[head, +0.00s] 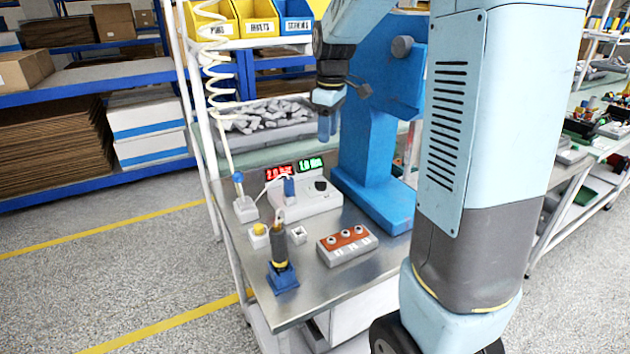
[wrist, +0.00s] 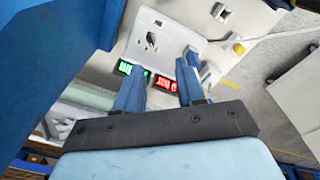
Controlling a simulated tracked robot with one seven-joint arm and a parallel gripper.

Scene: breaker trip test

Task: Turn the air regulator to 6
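I cannot pick out the air regulator for certain, and no pressure scale is readable. A grey round knob (head: 402,46) sits on the upper part of the blue press (head: 365,150). A white box with a black dial (head: 320,184) stands on the bench; it also shows in the wrist view (wrist: 165,30). By it are a red display (head: 279,172) and a green display (head: 311,164). My gripper (head: 328,128) hangs fingers down left of the press, above the displays, apart from the knob and the box. In the wrist view, its blue fingers (wrist: 160,82) are apart with nothing between them.
A white coiled hose (head: 215,70) hangs to a blue-topped fitting (head: 238,180) on the bench. A dark cylindrical tool (head: 279,245) stands in a blue holder near the front edge. An orange-topped block (head: 346,243) lies right of it. A parts tray (head: 265,118) stands behind.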

